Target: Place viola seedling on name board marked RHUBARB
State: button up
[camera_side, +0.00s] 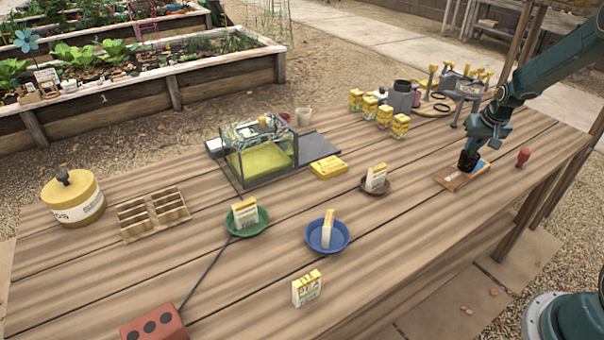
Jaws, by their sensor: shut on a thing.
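My gripper (476,147) is at the right of the table, pointing down and shut on the viola seedling. The seedling's small dark pot (467,161) shows below the fingers; its plant is hidden or too small to make out. The pot is upright or nearly so, over the far part of a flat wooden board (453,181) that has a blue patch at its right. I cannot tell whether the pot touches the board. No lettering on the board is readable, so I cannot confirm that it says RHUBARB.
A red knob-like object (522,157) stands just right of the board. Seed packets stand in a brown saucer (362,188), a blue dish (343,241) and a green dish (262,228). Table in front of the board is clear.

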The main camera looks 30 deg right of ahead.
jog(key=shift+f, duration=0.15)
jog(key=o, duration=0.8)
jog(key=shift+c, duration=0.2)
jog(key=shift+v, duration=0.8)
jog(key=v, duration=1)
jog(key=shift+r, duration=0.35)
jog(key=shift+a, duration=0.1)
